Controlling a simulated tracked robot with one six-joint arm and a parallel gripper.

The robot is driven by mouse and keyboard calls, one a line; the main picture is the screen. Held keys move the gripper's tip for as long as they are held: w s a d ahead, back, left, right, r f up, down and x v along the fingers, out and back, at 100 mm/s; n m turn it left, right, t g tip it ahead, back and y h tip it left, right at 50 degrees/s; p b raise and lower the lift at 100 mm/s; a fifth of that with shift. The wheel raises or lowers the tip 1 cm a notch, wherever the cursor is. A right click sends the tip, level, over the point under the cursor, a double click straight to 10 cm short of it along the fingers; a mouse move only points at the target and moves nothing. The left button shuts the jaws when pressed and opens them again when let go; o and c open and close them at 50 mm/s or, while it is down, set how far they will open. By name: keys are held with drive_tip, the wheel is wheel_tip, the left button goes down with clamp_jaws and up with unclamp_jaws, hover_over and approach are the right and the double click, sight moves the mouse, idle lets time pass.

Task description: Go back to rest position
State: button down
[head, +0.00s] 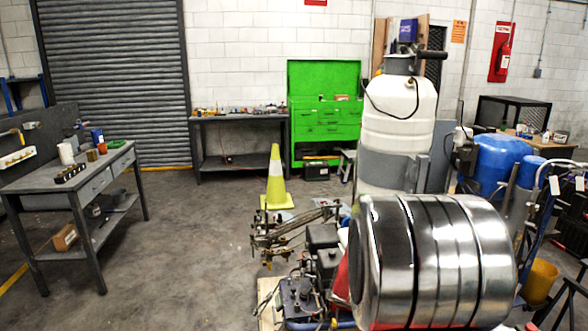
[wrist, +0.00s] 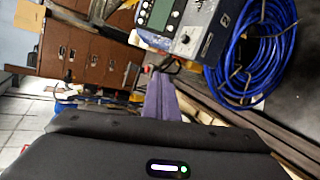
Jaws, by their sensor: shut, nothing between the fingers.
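My gripper (wrist: 162,82) shows in the wrist view. Its dark housing with a small lit indicator fills the bottom of the picture, and two purplish fingers lie close together above it. The gripper is shut with nothing between the fingers. It points toward a grey control box with a small screen (wrist: 158,15) and a coil of blue hose (wrist: 250,55); I cannot tell the distance. The gripper cannot be made out in the head view. There, the line striper (head: 318,265) stands low in the middle, partly hidden by a large shiny metal cylinder.
A grey workbench (head: 85,179) stands at the left. A yellow-green cone (head: 275,178) stands mid-floor, with a green tool cabinet (head: 325,75) behind. A white tank (head: 398,125) and blue barrel (head: 497,165) crowd the right. The floor (head: 185,235) between bench and striper is clear.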

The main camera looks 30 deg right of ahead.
drive_tip(key=w+a+r+n+t+y, duration=0.1)
drive_tip(key=w+a+r+t+y, duration=0.1)
drive_tip(key=a, duration=1.2)
drive_tip(key=w+a+r+n+t+y, duration=0.1)
drive_tip(key=w+a+r+t+y, duration=0.2)
drive_tip(key=a, duration=1)
drive_tip(key=w+a+r+n+t+y, duration=0.1)
drive_tip(key=a+t+y, duration=0.4)
drive_tip(key=a, duration=0.9)
wheel_tip(320, 180, up, 2)
drive_tip(key=w+t, duration=0.1)
drive_tip(key=t, duration=0.2)
drive_tip(key=shift+w+a+y, duration=0.2)
drive_tip(key=shift+a+y, duration=0.1)
drive_tip(key=shift+a, duration=0.05)
drive_tip(key=shift+d+r, duration=0.1)
drive_tip(key=shift+d, duration=0.1)
